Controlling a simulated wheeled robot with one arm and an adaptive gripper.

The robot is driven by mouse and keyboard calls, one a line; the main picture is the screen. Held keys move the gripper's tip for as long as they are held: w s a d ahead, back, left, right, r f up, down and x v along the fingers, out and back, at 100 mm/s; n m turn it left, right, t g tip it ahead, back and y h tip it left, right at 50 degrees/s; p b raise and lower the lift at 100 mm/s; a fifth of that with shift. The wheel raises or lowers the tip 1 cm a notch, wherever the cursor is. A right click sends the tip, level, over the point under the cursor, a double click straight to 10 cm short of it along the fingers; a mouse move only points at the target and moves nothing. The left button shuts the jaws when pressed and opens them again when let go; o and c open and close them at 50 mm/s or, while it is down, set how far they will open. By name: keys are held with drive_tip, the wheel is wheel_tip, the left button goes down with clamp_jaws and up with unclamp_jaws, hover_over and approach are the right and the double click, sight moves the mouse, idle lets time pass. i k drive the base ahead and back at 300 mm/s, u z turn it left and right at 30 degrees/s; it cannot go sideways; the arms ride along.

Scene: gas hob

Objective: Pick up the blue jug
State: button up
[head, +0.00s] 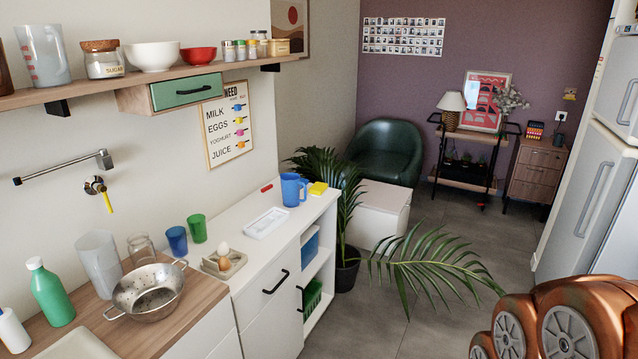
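The blue jug (291,190) stands upright on the white counter (253,252), near its far end. Its handle shows on its right side. Nothing holds it. A yellow block like a sponge (318,188) lies just to its right, and a white tray (266,223) lies in front of it to the left. My gripper is not in view. Only copper-coloured links of my arm show at the lower right, well apart from the jug.
A blue cup (177,241), a green cup (197,228) and an egg holder (222,263) stand left of the tray. A colander (149,291) sits on the wooden worktop. Palm leaves (430,265) spread right of the counter. A wall shelf (150,84) hangs above. Grey floor lies open in the middle.

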sight(290, 182)
drive_tip(key=u, duration=0.15)
drive_tip(key=i, duration=0.8)
drive_tip(key=u, duration=1.2)
drive_tip(key=i, duration=0.65)
drive_tip(key=u, duration=0.7)
